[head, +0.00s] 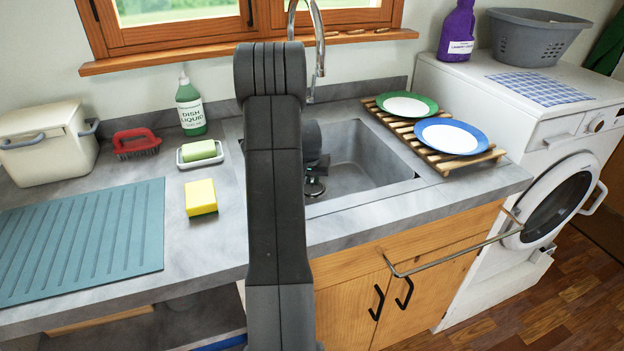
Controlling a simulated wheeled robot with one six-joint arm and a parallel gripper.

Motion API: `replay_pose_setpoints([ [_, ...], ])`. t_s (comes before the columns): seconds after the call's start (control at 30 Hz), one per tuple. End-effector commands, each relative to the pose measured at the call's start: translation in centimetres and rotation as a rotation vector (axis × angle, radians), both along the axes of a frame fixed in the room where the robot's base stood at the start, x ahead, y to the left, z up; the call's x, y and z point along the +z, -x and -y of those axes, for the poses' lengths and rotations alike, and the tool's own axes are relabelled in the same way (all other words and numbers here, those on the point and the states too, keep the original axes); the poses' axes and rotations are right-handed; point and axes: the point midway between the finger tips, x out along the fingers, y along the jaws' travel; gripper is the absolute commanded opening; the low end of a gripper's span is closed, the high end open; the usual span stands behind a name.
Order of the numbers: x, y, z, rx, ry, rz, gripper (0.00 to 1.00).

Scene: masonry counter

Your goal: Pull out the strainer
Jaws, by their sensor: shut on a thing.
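The strainer (315,187) is a small metal piece with a ring or knob, low in the grey sink basin (362,163). My gripper (316,172) reaches down into the basin from behind my dark arm and is shut on the strainer's top. The arm hides the left part of the basin and much of the gripper. I cannot tell whether the strainer sits in the drain or is lifted off it.
The chrome faucet (320,50) rises behind the basin. A wooden rack (488,157) with a green-rimmed plate (407,105) and a blue-rimmed plate (450,136) stands right of the sink. A yellow sponge (201,198), soap dish (200,161) and dish liquid bottle (190,108) are left.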

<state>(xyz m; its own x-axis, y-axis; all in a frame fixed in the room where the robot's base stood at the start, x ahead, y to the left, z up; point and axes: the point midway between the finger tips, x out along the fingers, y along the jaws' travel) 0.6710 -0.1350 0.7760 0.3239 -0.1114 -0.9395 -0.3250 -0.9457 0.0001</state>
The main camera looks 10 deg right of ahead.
Motion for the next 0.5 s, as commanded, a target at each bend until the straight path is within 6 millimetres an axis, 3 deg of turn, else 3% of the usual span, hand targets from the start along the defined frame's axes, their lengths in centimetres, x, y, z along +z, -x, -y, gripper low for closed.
replay_pose_setpoints([
  [0.5, 1.4, 0.0, 0.0, 0.0, 0.0, 0.001, 0.0],
])
